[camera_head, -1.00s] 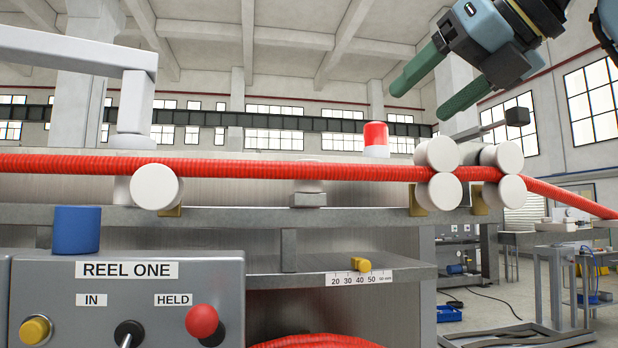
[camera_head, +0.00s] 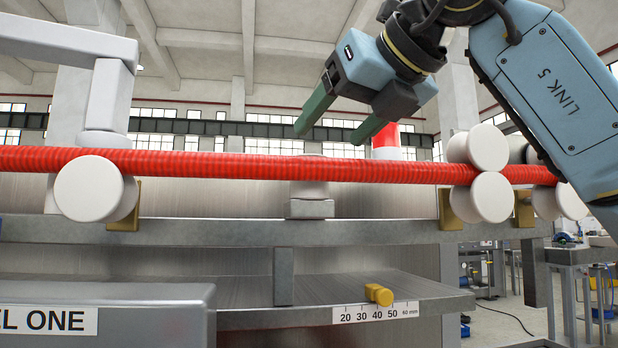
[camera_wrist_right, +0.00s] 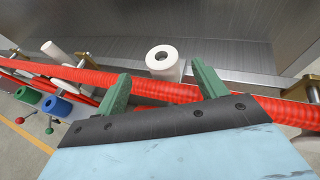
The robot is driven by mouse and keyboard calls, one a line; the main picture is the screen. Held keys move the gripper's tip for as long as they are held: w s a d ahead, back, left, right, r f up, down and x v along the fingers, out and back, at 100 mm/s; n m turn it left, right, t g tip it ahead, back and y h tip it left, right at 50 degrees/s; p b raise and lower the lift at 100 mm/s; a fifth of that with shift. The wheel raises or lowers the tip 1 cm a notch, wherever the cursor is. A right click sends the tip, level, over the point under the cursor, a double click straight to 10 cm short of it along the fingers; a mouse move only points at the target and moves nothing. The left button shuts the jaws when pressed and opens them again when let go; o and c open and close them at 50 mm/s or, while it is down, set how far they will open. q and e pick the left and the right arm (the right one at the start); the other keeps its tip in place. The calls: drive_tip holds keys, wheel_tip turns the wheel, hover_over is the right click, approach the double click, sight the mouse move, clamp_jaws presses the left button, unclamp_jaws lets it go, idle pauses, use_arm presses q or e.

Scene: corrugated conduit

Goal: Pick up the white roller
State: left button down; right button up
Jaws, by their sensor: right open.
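A white roller (camera_wrist_right: 161,61) with a dark hole in its top stands upright on a light block behind the red conduit in the right wrist view. In the head view, what seems to be its lower part (camera_head: 309,189) shows just below the conduit, and the rest is hidden. My right gripper (camera_head: 332,134) is open and empty, pointing down-left above the conduit. In the right wrist view its two green fingers (camera_wrist_right: 160,72) appear either side of the roller, apart from it. My left gripper is not in view.
The red corrugated conduit (camera_head: 240,164) runs across the front of the roller. It rests on a white roller (camera_head: 88,189) at left and passes between paired white rollers (camera_head: 491,197) at right. A red-and-white beacon (camera_head: 386,142) stands behind. A scale shelf (camera_head: 330,290) lies below.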

sight(315, 155)
drive_tip(key=shift+w+a+f, duration=0.2)
drive_tip(key=shift+w+a, duration=0.05)
drive_tip(key=shift+w, duration=0.2)
drive_tip(key=shift+w+f, duration=0.1)
drive_tip(key=x, duration=0.5)
drive_tip(key=shift+f, duration=0.35)
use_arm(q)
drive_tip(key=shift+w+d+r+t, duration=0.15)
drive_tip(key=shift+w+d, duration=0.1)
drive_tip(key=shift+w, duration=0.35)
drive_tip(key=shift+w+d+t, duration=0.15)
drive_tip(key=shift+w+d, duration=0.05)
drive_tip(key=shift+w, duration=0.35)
use_arm(e)
drive_tip(key=shift+c, duration=0.2)
drive_tip(key=c, duration=0.5)
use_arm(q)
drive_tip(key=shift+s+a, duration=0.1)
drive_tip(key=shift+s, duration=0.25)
use_arm(e)
drive_tip(key=shift+r, duration=0.1)
drive_tip(key=c, duration=0.6)
